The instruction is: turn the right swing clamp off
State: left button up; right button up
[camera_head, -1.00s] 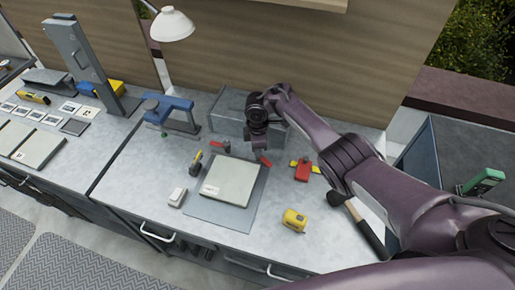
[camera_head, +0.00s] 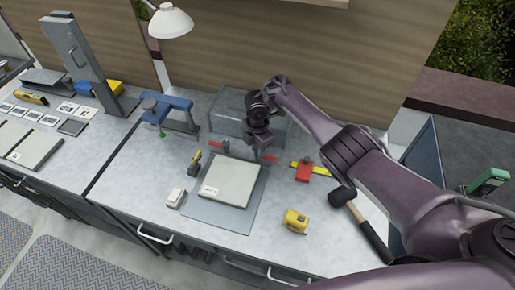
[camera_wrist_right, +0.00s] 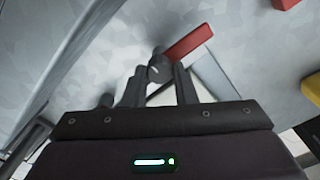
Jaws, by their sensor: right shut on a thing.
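The right swing clamp (camera_head: 271,158) has a red lever and stands at the back right corner of the pale plate (camera_head: 228,182). In the right wrist view its red lever (camera_wrist_right: 190,42) points up and to the right from a dark pivot. My right gripper (camera_head: 261,153) is at this clamp, and its fingers (camera_wrist_right: 160,76) are shut on the clamp by the pivot end of the lever. The fingers partly hide the clamp body. A second red-levered clamp (camera_head: 217,148) is at the plate's back left. My left gripper is not in view.
The plate lies on a grey mat (camera_head: 218,218). A clear box (camera_head: 229,114) stands behind my gripper. A red and yellow tool (camera_head: 304,171), a yellow tape measure (camera_head: 295,222) and a mallet (camera_head: 342,197) lie to the right. A blue vise-like tool (camera_head: 168,110) stands at the left.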

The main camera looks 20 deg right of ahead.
jog(key=o, duration=1)
notch_tip(320, 180, up, 5)
jog(key=shift+w+f, duration=0.1)
jog(key=shift+f, duration=0.1)
notch_tip(320, 180, up, 3)
jog(key=shift+r+p, duration=0.15)
jog(key=shift+p, duration=1.1)
